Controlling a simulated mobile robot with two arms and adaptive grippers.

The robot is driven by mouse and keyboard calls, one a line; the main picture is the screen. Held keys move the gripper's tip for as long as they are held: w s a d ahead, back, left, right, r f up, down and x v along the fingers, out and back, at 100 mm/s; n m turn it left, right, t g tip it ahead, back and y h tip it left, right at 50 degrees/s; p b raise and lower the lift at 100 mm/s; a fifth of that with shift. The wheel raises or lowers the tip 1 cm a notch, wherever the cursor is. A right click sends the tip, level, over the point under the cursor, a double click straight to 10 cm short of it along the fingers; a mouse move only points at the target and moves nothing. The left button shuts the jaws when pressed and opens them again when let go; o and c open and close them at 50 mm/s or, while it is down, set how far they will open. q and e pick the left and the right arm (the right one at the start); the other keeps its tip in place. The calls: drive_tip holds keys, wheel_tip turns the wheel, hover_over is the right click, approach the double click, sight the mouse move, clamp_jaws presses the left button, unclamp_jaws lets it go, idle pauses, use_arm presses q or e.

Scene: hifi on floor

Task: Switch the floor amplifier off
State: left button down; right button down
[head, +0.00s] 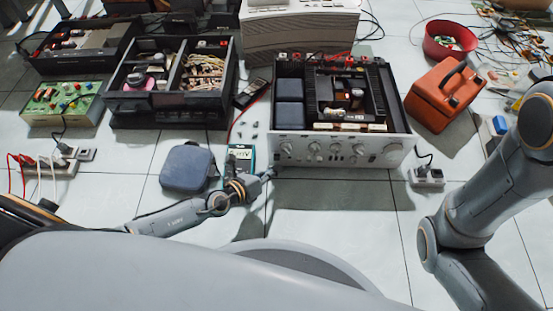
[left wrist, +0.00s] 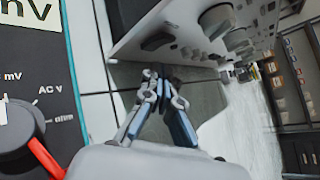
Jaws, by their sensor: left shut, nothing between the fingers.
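The floor amplifier (head: 340,158) is an open-topped unit with a silver front panel and several knobs, standing on the tiles at centre right. Its panel also shows in the left wrist view (left wrist: 187,38), seen at a slant, with a dark switch-like part (left wrist: 157,41) near its end and large knobs further right. My left gripper (head: 273,172) is at the lower left corner of the panel. In the left wrist view its fingertips (left wrist: 159,74) are together and empty, just below the dark part; I cannot tell if they touch. My right gripper is out of view.
A teal meter (head: 240,154) stands left of the amplifier, close to my left gripper in the left wrist view (left wrist: 35,70). A blue-grey case (head: 187,168) lies further left. A power strip (head: 427,177) and an orange toolbox (head: 445,95) are at right. Front floor is clear.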

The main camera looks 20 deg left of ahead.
use_arm(q)
drive_tip(key=shift+s+d+r+p, duration=0.1)
drive_tip(key=shift+s+d+p, duration=0.15)
drive_tip(key=shift+s, duration=0.45)
drive_tip(key=shift+s+d+r+p, duration=0.1)
drive_tip(key=shift+s+d+p, duration=0.1)
drive_tip(key=shift+s, duration=0.5)
drive_tip(key=shift+s+d+r, duration=0.1)
drive_tip(key=shift+s+d, duration=0.15)
drive_tip(key=shift+s, duration=0.75)
